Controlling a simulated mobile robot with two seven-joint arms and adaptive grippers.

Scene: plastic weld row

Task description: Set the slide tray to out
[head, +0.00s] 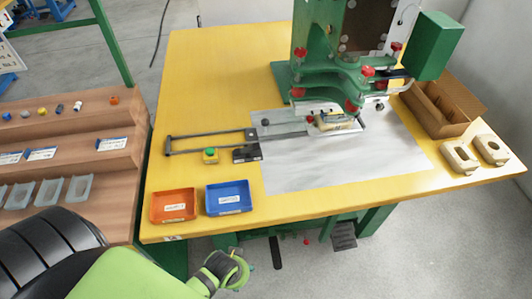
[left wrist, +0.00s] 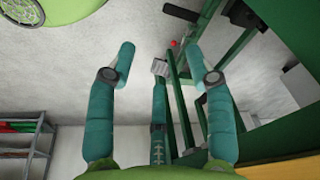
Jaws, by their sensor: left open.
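The slide tray (head: 335,123) appears to be the pale piece under the green press head, at the right end of a grey slide. Parts of the press partly hide it. Two thin rails (head: 205,141) run from the slide to the left, with no tray on their outer end. My left gripper (head: 236,270) is low in front of the table's front edge, well apart from the slide and tray. My right gripper is in neither view.
The green press (head: 345,70) stands at the back of the yellow table (head: 215,75). A cardboard box (head: 441,105) and two beige parts (head: 460,157) are at right.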

